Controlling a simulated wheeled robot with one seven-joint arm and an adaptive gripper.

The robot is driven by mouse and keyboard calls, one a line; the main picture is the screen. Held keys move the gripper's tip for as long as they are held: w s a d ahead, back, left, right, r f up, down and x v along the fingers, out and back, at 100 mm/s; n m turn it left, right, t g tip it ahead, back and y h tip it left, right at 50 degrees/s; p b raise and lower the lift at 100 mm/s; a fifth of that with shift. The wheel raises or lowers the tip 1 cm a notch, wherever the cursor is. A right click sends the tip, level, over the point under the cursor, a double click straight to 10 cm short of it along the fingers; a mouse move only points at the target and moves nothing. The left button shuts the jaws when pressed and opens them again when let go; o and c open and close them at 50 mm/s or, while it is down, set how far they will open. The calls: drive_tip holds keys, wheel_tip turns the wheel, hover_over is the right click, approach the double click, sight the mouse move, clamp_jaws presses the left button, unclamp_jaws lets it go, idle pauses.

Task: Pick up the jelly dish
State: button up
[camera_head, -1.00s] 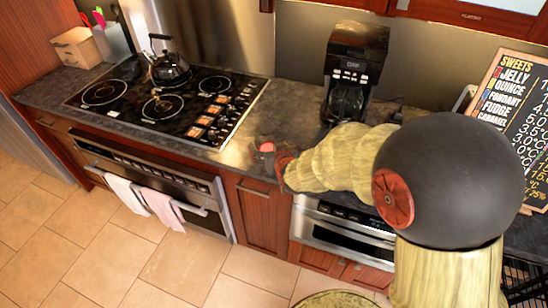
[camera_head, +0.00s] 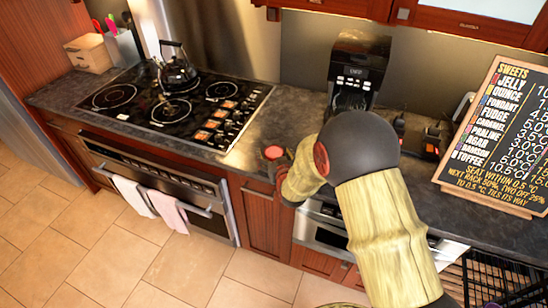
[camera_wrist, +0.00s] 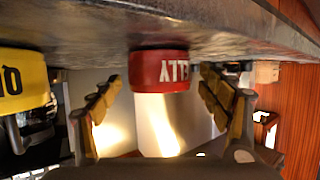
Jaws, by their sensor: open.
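The jelly dish is a small red round dish (camera_wrist: 160,71) with white letters reading "ELLY" in the wrist view. In that view the counter is at the top, so the dish appears upside down on it. My gripper (camera_wrist: 161,92) is open, with one finger on each side of the dish and visible gaps. In the head view the red dish (camera_head: 274,152) is at the counter's front, right of the stove, with my gripper (camera_head: 284,168) close beside it. A yellow dish (camera_wrist: 24,80) lettered "QU" shows at the wrist view's left edge.
A coffee maker (camera_head: 355,75) stands behind my arm. A chalkboard (camera_head: 500,135) of sweets is at the right. The stove (camera_head: 175,105) with a kettle (camera_head: 177,70) is left of the dish. Small dark items (camera_head: 432,140) sit between coffee maker and chalkboard.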

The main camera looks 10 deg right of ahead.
drive_tip(key=shift+w+f, duration=0.15)
drive_tip(key=shift+w, duration=0.25)
drive_tip(key=shift+c, duration=0.6)
drive_tip(key=c, duration=1.4)
